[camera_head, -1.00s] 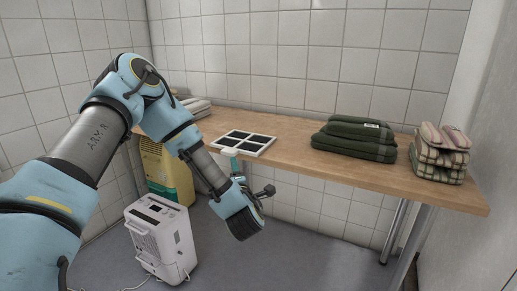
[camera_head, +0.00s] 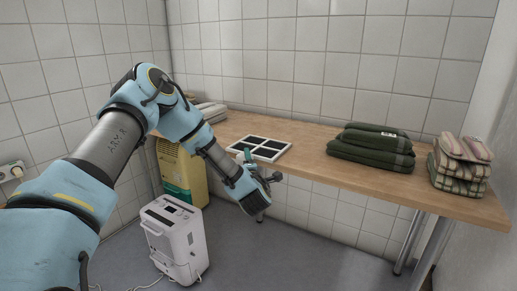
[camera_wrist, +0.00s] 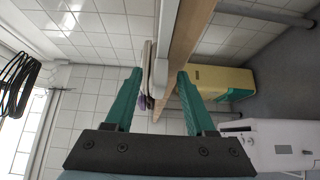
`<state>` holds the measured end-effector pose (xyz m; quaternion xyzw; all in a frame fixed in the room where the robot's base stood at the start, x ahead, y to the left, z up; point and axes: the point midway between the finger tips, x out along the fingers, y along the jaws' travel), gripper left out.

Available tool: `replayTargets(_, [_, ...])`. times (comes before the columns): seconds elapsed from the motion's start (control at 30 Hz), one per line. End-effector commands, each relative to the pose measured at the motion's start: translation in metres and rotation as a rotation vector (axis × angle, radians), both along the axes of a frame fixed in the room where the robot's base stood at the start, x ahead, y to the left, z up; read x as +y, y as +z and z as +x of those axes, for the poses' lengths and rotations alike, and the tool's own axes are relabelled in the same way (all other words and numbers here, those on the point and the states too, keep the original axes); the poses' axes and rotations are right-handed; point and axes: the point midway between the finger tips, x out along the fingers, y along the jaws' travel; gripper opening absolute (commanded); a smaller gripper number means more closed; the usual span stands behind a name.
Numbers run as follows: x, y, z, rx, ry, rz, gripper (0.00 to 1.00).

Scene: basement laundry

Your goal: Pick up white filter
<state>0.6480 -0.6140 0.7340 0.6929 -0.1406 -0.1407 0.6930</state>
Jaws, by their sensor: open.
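The white filter (camera_head: 259,148) is a flat white frame with dark panels. It lies on the wooden table (camera_head: 318,165) at the front edge, left of the green towels. In the wrist view its thin white edge (camera_wrist: 160,72) shows between my fingers, beside the table's edge. My gripper (camera_head: 245,153) is at the filter's near-left side, partly hidden by my own wrist. In the wrist view my gripper (camera_wrist: 159,72) has two green fingers spread wide with nothing clamped. I cannot tell whether either finger touches the filter.
Folded green towels (camera_head: 371,148) and striped cloths (camera_head: 459,166) lie at the table's right. Grey folded cloth (camera_head: 211,112) lies at the back left. A white dehumidifier (camera_head: 175,238) and a yellow unit (camera_head: 182,175) stand on the floor.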

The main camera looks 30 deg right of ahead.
Motion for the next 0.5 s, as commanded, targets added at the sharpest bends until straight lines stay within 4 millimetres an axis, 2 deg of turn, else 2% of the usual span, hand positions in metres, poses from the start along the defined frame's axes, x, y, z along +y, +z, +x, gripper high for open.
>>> replayTargets(0.07, [0.0002,-0.0001,-0.0001,0.0,0.0,0.0,0.55])
replayTargets(0.5, [0.0003,0.0,-0.0004,0.0,0.0,0.0,0.06])
